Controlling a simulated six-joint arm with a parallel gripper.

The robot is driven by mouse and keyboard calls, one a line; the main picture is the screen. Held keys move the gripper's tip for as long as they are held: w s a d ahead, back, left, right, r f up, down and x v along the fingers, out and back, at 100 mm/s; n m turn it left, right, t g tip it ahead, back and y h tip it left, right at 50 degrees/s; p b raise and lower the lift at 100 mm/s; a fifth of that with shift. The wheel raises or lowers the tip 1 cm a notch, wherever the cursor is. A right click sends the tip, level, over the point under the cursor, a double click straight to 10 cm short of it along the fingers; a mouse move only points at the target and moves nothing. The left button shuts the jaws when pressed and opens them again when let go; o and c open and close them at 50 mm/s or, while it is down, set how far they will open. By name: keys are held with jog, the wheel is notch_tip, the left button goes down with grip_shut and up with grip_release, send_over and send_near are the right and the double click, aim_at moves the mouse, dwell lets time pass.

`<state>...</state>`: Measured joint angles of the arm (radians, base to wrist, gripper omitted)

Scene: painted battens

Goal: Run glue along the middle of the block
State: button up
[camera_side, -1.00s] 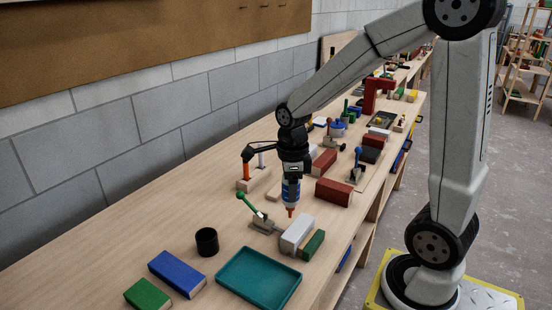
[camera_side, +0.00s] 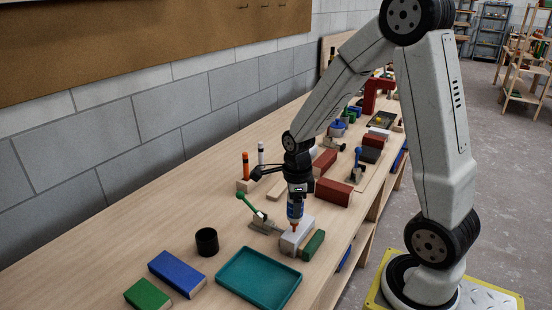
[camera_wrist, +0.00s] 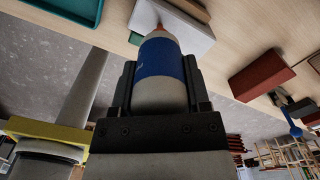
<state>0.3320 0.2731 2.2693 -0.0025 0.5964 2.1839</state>
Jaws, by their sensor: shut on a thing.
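My gripper (camera_side: 296,188) is shut on a glue bottle (camera_side: 295,210) with a blue label and an orange nozzle. The bottle points nozzle down, its tip at or just above the top of the white block (camera_side: 291,241); I cannot tell whether it touches. In the wrist view the glue bottle (camera_wrist: 160,68) sits between the jaws of my gripper (camera_wrist: 160,85), with its orange tip over the white block (camera_wrist: 195,38). A green block (camera_side: 313,244) lies along the white block's right side. A clamp with a green handle (camera_side: 252,205) stands at its left. No glue line is discernible.
A teal tray (camera_side: 228,292), a blue block (camera_side: 178,273), another green block (camera_side: 147,296) and a black cup (camera_side: 206,241) stand in front. Dark red blocks (camera_side: 334,191) lie behind. A marker holder (camera_side: 246,184) stands at left. The bench's left side is clear.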

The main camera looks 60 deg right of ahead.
jog(key=shift+d, duration=3.65)
jog(key=shift+a, duration=5)
notch_tip(320, 180, up, 8)
